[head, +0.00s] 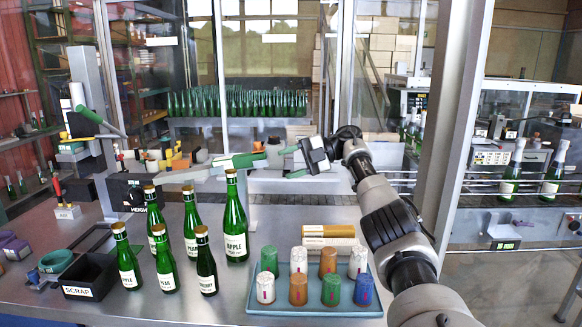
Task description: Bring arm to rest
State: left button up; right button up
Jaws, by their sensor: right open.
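My right arm (397,222) comes in from the lower right and reaches up over the back of the bench. Its gripper (287,162) points left, open and with nothing seen between its fingers. The fingers are apart, near the end of a green-and-grey lever arm (235,162) of the bench machine. I cannot tell whether they touch it. My left gripper is not in view.
Several green labelled bottles (236,220) stand upright left of centre. A blue tray (300,309) of coloured foil capsules is at front centre, with a black SCRAP bin (88,277) at left. A metal post (455,120) stands right of my arm.

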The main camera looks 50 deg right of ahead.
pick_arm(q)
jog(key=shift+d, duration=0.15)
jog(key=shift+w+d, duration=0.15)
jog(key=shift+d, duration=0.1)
